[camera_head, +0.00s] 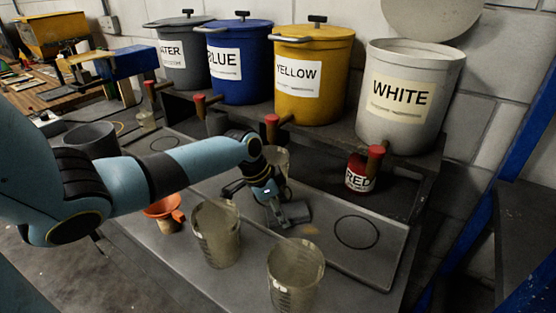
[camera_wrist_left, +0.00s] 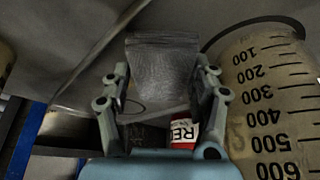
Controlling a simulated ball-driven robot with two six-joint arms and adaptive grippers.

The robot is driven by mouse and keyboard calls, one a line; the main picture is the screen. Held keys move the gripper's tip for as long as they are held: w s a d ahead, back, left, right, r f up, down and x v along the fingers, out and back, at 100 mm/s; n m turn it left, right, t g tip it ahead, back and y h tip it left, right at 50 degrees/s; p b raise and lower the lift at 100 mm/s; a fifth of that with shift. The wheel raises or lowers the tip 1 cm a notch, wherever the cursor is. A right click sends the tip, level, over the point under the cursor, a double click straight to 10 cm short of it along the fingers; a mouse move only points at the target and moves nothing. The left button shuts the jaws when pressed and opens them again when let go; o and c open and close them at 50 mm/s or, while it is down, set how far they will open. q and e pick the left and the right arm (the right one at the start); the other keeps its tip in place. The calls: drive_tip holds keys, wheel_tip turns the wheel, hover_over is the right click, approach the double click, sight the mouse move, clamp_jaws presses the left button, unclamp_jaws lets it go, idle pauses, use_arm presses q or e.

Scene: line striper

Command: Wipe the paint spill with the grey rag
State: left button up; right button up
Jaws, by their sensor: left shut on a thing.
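My left gripper (camera_head: 276,205) is low over the metal tray in the head view, shut on the grey rag (camera_head: 293,213). In the left wrist view the rag (camera_wrist_left: 162,62) shows as a flat grey cloth between the two fingers (camera_wrist_left: 160,82). A small tan patch (camera_head: 308,229) lies just in front of the rag and may be the paint spill. Whether more paint lies under the rag is hidden. I cannot tell whether the rag touches the tray surface. My right gripper is not in view.
Clear measuring cups stand close by: one (camera_head: 215,232) left of the rag, one (camera_head: 295,275) in front, one behind the gripper. An orange funnel (camera_head: 164,208) is farther left. The red can (camera_head: 358,174) stands behind, under the paint buckets' shelf. The tray's right part (camera_head: 385,252) is free.

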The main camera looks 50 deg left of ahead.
sight(319, 234)
use_arm(q)
drive_tip(key=shift+w+d+f+p, duration=0.1)
drive_tip(key=shift+w+d+p, duration=0.1)
drive_tip(key=shift+d, duration=0.85)
drive_tip(key=shift+w+d+p, duration=0.2)
drive_tip(key=shift+w+d, duration=0.05)
drive_tip(key=shift+d, duration=0.8)
drive_tip(key=shift+w+d+f+p, duration=0.1)
drive_tip(key=shift+w+d+p, duration=0.1)
drive_tip(key=shift+d, duration=0.85)
drive_tip(key=shift+w+d, duration=0.1)
drive_tip(key=shift+d, duration=0.45)
drive_tip(key=shift+w+d+r+p, duration=0.1)
drive_tip(key=shift+w+d+p, duration=0.1)
drive_tip(key=shift+d, duration=0.4)
drive_tip(key=shift+w+d+p, duration=0.1)
drive_tip(key=shift+d+p, duration=0.1)
drive_tip(key=shift+d, duration=0.35)
drive_tip(key=shift+a+r, duration=0.1)
drive_tip(key=shift+w+r, duration=0.1)
drive_tip(key=shift+r, duration=2.9)
drive_tip(key=shift+r, duration=0.1)
drive_tip(key=shift+r, duration=1.4)
